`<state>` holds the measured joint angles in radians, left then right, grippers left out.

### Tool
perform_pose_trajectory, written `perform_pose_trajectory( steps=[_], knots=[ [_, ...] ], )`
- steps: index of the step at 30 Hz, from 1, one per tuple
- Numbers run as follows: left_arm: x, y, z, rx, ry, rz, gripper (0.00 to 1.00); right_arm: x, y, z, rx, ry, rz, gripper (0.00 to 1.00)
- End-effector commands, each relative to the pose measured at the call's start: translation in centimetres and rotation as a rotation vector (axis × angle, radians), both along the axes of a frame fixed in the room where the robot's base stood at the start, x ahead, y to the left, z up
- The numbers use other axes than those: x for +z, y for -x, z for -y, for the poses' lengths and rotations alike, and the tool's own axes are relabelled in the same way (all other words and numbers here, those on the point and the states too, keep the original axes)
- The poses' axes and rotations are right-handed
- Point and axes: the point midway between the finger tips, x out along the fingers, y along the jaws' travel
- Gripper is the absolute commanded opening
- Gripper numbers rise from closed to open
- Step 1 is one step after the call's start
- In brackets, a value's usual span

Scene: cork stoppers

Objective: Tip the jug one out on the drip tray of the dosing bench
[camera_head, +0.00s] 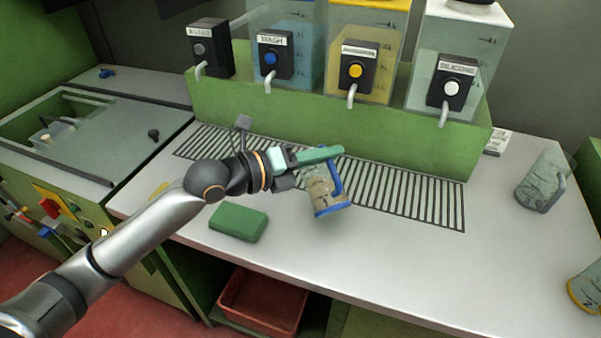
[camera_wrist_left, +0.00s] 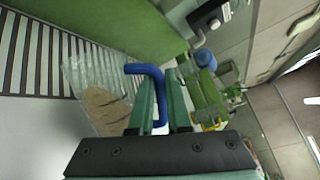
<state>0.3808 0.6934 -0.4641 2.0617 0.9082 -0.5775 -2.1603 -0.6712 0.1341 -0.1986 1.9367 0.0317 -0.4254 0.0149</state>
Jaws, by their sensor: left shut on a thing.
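The jug (camera_head: 320,188) is see-through with a blue handle and a blue band at its lower end, and brownish matter shows in it. My left gripper (camera_head: 335,156) is shut on the blue handle; in the left wrist view the handle (camera_wrist_left: 147,70) sits between the green fingers (camera_wrist_left: 160,105). The jug leans slightly and appears held at the front edge of the slotted drip tray (camera_head: 425,203). In the left wrist view the jug's clear wall and brown contents (camera_wrist_left: 104,106) show beside the fingers. I cannot tell its exact height. My right gripper is not seen.
Labelled taps, including the wash tap (camera_head: 270,59) and silicone tap (camera_head: 450,88), overhang the tray's back. A green block (camera_head: 238,222) lies in front. Two other jugs stand at right, one greyish (camera_head: 541,182), one yellow-banded (camera_head: 588,288). A red crate (camera_head: 262,302) sits below.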

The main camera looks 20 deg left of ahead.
Motion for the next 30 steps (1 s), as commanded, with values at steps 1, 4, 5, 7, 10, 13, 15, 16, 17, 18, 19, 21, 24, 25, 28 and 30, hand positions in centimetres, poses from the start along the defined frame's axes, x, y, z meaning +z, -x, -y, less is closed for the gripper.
perform_pose_trajectory(
  steps=[1,4,5,7,10,13,15,16,17,18,19,21,24,25,28,30],
  knots=[
    [0.1,-0.1,-0.1,0.001,0.010,-0.009,0.00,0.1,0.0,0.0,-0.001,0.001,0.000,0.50],
    [0.1,-0.3,-0.2,0.002,0.026,-0.027,0.00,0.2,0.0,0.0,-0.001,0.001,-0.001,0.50],
    [0.1,-0.3,-0.3,0.001,0.032,-0.033,0.00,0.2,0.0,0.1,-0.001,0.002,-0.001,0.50],
    [0.1,-0.4,-0.3,0.001,0.043,-0.046,0.00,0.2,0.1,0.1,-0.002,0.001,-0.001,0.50],
    [0.0,-0.6,-0.5,0.001,0.060,-0.066,0.00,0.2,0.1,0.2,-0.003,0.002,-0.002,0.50],
    [0.0,-0.8,-0.7,0.002,0.077,-0.084,0.00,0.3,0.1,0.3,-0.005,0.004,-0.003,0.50],
    [-0.1,-0.9,-0.8,0.001,0.088,-0.095,0.00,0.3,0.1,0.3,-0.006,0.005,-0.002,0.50],
    [-0.1,-0.9,-0.8,0.001,0.094,-0.102,0.00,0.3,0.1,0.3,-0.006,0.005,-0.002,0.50],
    [-0.1,-1.0,-0.8,0.000,0.100,-0.108,0.00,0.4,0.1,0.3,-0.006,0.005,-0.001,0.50],
    [-0.1,-1.1,-0.9,0.001,0.105,-0.116,0.00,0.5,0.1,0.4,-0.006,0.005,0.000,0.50],
    [-0.2,-1.1,-1.0,0.002,0.111,-0.122,0.00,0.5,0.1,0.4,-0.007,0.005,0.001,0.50],
    [-0.2,-1.2,-1.1,0.001,0.121,-0.135,0.00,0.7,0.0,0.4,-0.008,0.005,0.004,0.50],
    [-0.3,-1.3,-1.2,0.002,0.134,-0.148,0.00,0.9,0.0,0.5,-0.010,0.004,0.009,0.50],
    [-0.3,-1.4,-1.2,0.001,0.136,-0.152,0.00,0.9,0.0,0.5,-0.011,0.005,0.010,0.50],
    [-0.3,-1.4,-1.3,0.001,0.143,-0.159,0.00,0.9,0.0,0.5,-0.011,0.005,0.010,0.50],
    [-0.4,-1.5,-1.3,0.000,0.147,-0.163,0.00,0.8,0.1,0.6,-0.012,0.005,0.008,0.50]
  ],
)
